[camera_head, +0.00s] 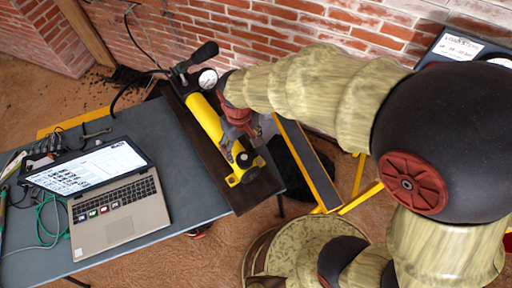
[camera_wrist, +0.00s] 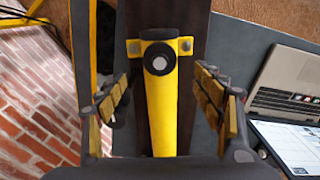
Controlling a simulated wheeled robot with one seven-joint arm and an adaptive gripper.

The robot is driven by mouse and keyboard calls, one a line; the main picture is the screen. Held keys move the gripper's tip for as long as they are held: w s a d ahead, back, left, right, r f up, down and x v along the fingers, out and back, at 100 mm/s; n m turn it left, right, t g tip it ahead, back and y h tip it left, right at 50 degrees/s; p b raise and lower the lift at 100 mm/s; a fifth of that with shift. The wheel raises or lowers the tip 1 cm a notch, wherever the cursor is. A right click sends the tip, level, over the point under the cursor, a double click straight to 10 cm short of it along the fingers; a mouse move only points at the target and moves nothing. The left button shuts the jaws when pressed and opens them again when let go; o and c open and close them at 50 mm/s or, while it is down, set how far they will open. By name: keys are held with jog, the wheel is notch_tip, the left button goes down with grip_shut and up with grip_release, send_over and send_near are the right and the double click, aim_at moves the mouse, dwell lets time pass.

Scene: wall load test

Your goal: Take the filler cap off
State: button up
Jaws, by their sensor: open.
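The yellow hand pump (camera_head: 205,118) lies on a dark board at the table's right end. In the wrist view its yellow barrel (camera_wrist: 162,115) runs down the middle. A black round filler cap (camera_head: 244,159) with a pale centre sits at its near end; in the wrist view the cap (camera_wrist: 158,59) is upper centre, by a yellow bracket. My gripper (camera_wrist: 162,88) is open and empty, its fingers on either side of the barrel and lower in the wrist picture than the cap. In the head view my gripper (camera_head: 242,138) hangs over the pump close to the cap. Contact cannot be told.
A laptop (camera_head: 120,210) stands open on the grey table (camera_head: 185,150), left of the pump. A pressure gauge (camera_head: 207,78) and black handle are at the pump's far end. A brick wall (camera_head: 260,30) is behind. A yellow-edged stand (camera_head: 310,165) is to the right.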

aim_at(244, 157)
jog(key=shift+s+a+f, duration=0.15)
jog(key=shift+s+f, duration=0.05)
jog(key=shift+f, duration=0.85)
jog(key=shift+w+f+b, duration=0.1)
jog(key=shift+f+b, duration=0.25)
jog(key=shift+f, duration=0.25)
jog(key=f+b, duration=0.1)
jog(key=f, duration=0.3)
jog(key=shift+d+f, duration=0.15)
jog(key=shift+d, duration=0.05)
jog(key=c, duration=1.1)
jog(key=shift+c, duration=0.3)
